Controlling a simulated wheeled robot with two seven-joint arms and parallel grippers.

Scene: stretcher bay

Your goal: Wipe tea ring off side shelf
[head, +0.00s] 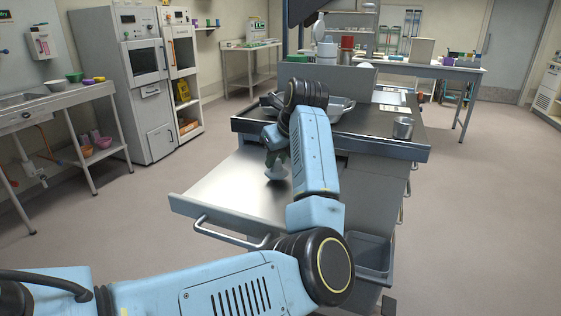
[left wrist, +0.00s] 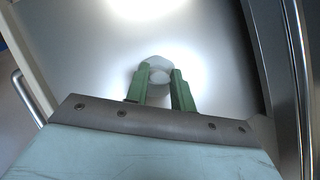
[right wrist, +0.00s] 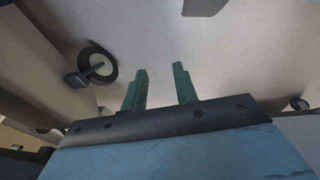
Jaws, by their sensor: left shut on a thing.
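The side shelf (head: 222,187) is a flat steel leaf on the near left side of the cart, and its bare surface shines with glare in the left wrist view (left wrist: 85,50). My left gripper (head: 276,155) points down over the shelf. Its green fingers, clear in the left wrist view (left wrist: 160,82), are shut on a pale, rounded wiper (left wrist: 155,62). The wiper's pale lower end (head: 277,174) is at the shelf surface; I cannot tell whether it presses on it. I see no tea ring; glare and my arm cover parts of the shelf. My right gripper (right wrist: 161,88) is open and empty above the floor.
The cart top (head: 375,123) stands higher behind the shelf, with a metal tray (head: 343,104), a metal cup (head: 403,127) and white cards. A rail handle (head: 228,234) runs along the shelf's front edge. A grey bin (head: 370,257) hangs below. The floor on both sides is clear.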

